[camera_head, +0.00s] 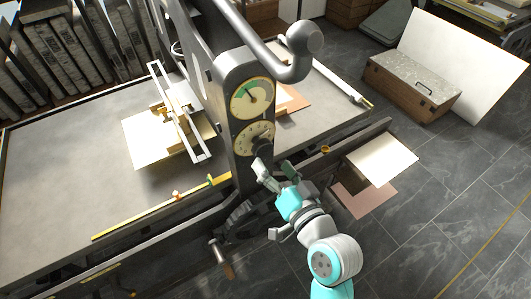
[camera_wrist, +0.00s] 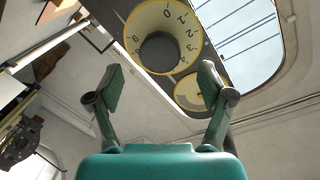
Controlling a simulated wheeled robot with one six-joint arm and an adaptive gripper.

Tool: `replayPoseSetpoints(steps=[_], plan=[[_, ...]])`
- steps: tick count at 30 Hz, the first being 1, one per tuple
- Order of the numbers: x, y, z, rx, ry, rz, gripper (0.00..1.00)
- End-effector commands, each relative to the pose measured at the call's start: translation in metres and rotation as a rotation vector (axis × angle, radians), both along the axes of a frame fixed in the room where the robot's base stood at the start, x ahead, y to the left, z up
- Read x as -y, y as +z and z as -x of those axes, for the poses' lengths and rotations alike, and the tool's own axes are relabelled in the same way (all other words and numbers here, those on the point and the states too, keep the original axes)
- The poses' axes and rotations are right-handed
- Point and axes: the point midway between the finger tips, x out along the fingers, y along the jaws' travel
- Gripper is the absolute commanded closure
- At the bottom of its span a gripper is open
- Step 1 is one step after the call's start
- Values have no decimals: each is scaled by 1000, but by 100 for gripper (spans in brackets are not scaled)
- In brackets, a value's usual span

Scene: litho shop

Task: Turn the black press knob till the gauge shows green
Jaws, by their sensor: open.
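The black press knob (camera_wrist: 159,53) sits in the middle of a cream numbered dial (camera_wrist: 186,24) in the wrist view. In the head view this dial (camera_head: 246,134) is on the dark press column, and the knob is partly hidden by my gripper. The round gauge (camera_head: 243,107) is above the dial. It has a green sector at its upper left; where its needle points is too small to read surely. My gripper (camera_head: 276,170) is open, its fingers spread just in front of and below the knob, apart from it. In the wrist view the fingers (camera_wrist: 161,78) flank the knob's lower side.
A grey curved lever with a ball end (camera_head: 304,39) overhangs the column at upper right. The press bed (camera_head: 60,170) spreads to the left with a yellow rule (camera_head: 150,211) on it. The floor at lower right is clear.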

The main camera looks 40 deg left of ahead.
Motion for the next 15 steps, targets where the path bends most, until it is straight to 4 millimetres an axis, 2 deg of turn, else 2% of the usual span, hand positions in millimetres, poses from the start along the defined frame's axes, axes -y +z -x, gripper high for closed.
replayPoseSetpoints(steps=[1,6,10,15], plan=[[11,0,4,-2,-3,0,20],[36,2,17,-2,-3,1,20],[47,3,22,-2,-2,-1,20],[53,4,26,0,0,0,20]])
